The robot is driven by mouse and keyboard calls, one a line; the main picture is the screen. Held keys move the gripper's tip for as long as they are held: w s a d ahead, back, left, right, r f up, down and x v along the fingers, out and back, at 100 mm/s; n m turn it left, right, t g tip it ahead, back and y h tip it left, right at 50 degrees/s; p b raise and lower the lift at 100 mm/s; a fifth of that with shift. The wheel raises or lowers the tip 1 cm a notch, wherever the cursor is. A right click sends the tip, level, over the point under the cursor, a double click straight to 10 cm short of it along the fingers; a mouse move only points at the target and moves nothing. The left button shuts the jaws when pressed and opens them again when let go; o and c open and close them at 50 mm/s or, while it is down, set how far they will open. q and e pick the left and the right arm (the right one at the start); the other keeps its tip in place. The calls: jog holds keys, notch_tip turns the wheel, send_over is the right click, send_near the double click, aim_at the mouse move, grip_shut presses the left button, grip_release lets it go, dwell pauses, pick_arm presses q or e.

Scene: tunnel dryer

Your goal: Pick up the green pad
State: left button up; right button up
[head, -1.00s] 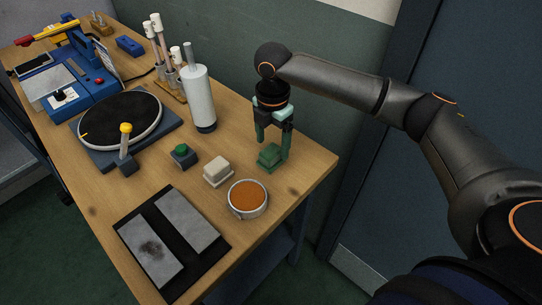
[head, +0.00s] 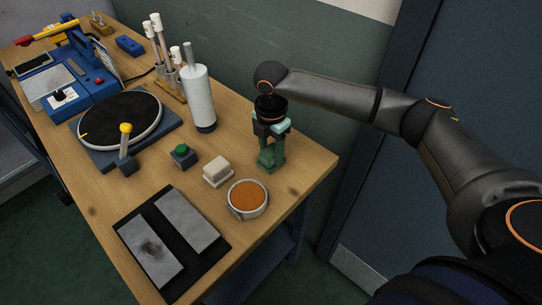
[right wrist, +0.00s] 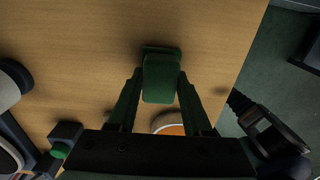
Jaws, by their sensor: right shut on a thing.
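The green pad (head: 268,157) is a small block near the right end of the wooden table, by the wall. My right gripper (head: 272,161) points down and is shut on it, with one finger on each side. In the right wrist view the green pad (right wrist: 161,78) shows between the two finger tips. It is at the tabletop; I cannot tell whether it still touches the wood. My left gripper is not in view.
A white pad (head: 218,171) and a round tin with orange filling (head: 248,197) stand close by. A green-button box (head: 183,156), a white bottle (head: 199,98), a turntable (head: 118,118) and a black tray with grey plates (head: 137,212) are further left.

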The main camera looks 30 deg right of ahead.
aim_at(271, 150)
grip_shut()
jog(key=shift+r, duration=0.15)
jog(key=shift+r, duration=0.3)
notch_tip(271, 150, up, 2)
jog(key=shift+w+r, duration=0.1)
jog(key=s+a+r, duration=0.8)
jog(key=s+r, duration=0.2)
jog(key=s, duration=0.1)
jog(key=shift+s+a, duration=0.15)
jog(key=shift+a, duration=0.1)
